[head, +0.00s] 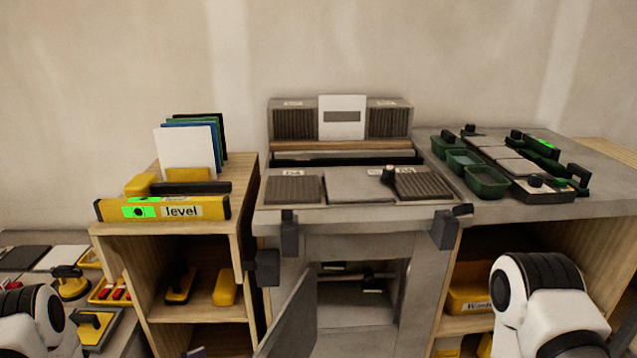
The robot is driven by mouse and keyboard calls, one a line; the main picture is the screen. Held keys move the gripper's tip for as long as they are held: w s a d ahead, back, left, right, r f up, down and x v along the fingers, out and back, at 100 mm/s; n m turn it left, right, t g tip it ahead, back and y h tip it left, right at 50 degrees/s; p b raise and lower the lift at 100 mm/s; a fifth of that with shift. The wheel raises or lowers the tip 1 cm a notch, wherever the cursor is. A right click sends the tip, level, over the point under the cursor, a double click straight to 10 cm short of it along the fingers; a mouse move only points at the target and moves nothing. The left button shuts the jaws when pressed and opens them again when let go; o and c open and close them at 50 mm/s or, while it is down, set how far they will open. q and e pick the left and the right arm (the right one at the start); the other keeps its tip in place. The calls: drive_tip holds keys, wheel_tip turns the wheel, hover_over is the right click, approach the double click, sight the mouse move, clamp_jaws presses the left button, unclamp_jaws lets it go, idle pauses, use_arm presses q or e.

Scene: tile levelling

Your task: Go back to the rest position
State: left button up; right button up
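Neither of my grippers shows in the head view. Only a white and black part of my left arm (40,322) shows at the bottom left corner. A similar part of my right arm (545,305) shows at the bottom right, in front of the right-hand shelf. Whether either gripper holds anything is hidden. A yellow level (182,209) with green windows lies along the front of the left wooden shelf unit's top.
A grey central bench (355,222) carries dark ribbed tiles (294,189). Below it, a cabinet door (290,318) stands open. Green bins (487,180) sit on the right counter (590,203). Upright cards (185,150) stand behind the level. Yellow-handled tools (92,325) lie lower left.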

use_arm(q)
drive_tip(key=s+d+f+n+g+y, duration=0.3)
drive_tip(key=s+d+f+n+y, duration=0.35)
drive_tip(key=s+f+y, duration=0.2)
drive_tip(key=s+a+n+g+y, duration=0.2)
drive_tip(key=s+g+y, duration=0.45)
drive_tip(key=s, duration=1.75)
wheel_tip(320, 180, up, 18)
drive_tip(key=g+h+p, duration=0.1)
drive_tip(key=p, duration=1.7)
drive_tip(key=shift+w+h, duration=0.4)
drive_tip(key=shift+w, duration=0.05)
drive_tip(key=shift+a+r+g, duration=0.1)
drive_tip(key=shift+g, duration=0.15)
